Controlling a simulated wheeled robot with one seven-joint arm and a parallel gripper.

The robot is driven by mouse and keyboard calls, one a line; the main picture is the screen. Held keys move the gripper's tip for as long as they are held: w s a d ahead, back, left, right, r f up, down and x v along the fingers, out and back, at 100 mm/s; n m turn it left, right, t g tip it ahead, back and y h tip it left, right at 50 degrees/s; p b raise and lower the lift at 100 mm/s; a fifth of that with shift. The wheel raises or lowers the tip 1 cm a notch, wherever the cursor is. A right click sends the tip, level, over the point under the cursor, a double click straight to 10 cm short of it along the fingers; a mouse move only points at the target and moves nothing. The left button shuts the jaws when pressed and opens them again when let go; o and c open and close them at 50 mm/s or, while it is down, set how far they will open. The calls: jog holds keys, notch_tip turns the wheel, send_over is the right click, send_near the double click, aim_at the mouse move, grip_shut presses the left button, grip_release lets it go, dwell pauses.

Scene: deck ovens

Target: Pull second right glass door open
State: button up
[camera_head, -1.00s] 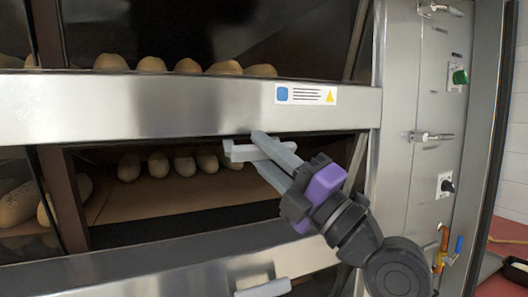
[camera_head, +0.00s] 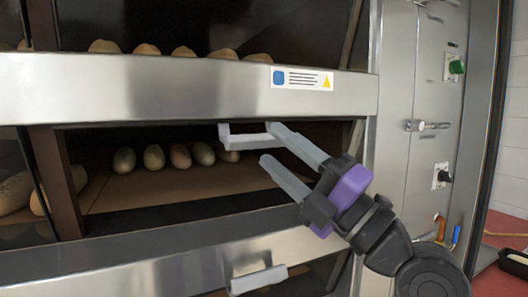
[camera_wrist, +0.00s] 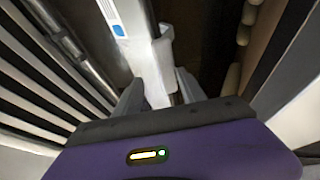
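The second-deck glass door (camera_head: 200,178) is on the right part of the oven; dark glass shows loaves behind it. Its pale handle bar (camera_head: 247,142) sits near its top edge, below the steel band with the label. My gripper (camera_head: 268,146) is open at the right end of the handle. In the head view, one finger overlaps the handle's end and the other is below it. In the wrist view, the pale handle (camera_wrist: 164,50) runs between the spread fingers of my gripper (camera_wrist: 160,92). I cannot tell whether either finger touches it. The door looks shut.
Another pale handle (camera_head: 258,280) is on the deck below. The steel band (camera_head: 150,85) runs above the door. The control panel (camera_head: 415,165) with latches and knobs stands to the right. A red surface (camera_head: 500,270) is at the lower right.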

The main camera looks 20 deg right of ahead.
jog(key=b+v, duration=0.1)
jog(key=v, duration=0.2)
jog(key=shift+s+f, duration=0.1)
jog(key=shift+s, duration=0.05)
jog(key=shift+d, duration=0.1)
